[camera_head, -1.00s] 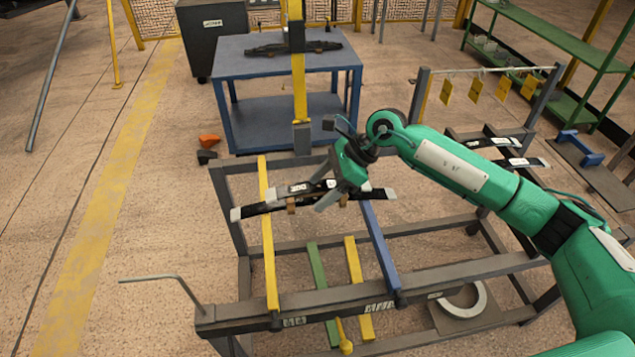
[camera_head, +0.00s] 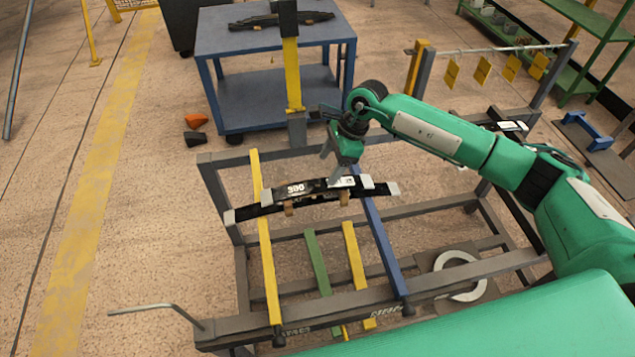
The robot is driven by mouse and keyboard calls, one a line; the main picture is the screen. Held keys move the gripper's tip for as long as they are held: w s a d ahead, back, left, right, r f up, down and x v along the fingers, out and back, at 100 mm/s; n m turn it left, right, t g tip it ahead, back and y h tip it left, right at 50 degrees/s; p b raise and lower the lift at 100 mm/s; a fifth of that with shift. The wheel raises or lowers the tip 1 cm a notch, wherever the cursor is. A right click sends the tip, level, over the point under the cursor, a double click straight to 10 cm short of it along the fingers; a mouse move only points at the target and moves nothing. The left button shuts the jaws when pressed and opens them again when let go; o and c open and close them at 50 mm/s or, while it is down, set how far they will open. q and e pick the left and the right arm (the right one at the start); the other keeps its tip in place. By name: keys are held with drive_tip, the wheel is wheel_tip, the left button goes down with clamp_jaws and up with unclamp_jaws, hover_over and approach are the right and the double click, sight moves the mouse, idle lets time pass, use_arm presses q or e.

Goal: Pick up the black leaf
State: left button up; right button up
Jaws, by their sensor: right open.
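A short black leaf (camera_head: 296,189) with white lettering and pale ends lies across the yellow and blue bars of the rack. It rests on or just behind a longer black leaf (camera_head: 255,210), also with pale ends; I cannot tell whether they touch. Small brown blocks show under the leaves. The gap between finger and leaf is hard to judge. My left gripper is not in view.
The grey rack frame (camera_head: 220,228) carries yellow, green and blue bars. A blue table (camera_head: 260,42) behind holds another black leaf assembly (camera_head: 283,19). More leaf pieces lie at right, partly hidden by my right arm.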

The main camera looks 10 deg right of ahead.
sight(318, 184)
drive_tip(key=shift+a+f, duration=0.25)
drive_tip(key=shift+f, duration=0.3)
drive_tip(key=shift+w+a+f, duration=0.1)
drive_tip(key=shift+f, duration=0.2)
drive_tip(key=shift+s+p+x, duration=0.2)
drive_tip(key=shift+p+x, duration=0.8)
drive_tip(key=shift+p, duration=0.05)
drive_tip(key=shift+p+x, duration=0.35)
drive_tip(key=shift+x, duration=0.85)
drive_tip(key=shift+a+f, duration=0.15)
drive_tip(key=shift+f, duration=0.25)
drive_tip(key=c, duration=1.1)
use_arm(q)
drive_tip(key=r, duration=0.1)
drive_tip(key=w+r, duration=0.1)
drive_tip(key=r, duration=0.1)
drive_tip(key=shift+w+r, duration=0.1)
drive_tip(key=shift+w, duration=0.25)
use_arm(e)
drive_tip(key=shift+w, duration=0.15)
drive_tip(key=shift+c, duration=0.3)
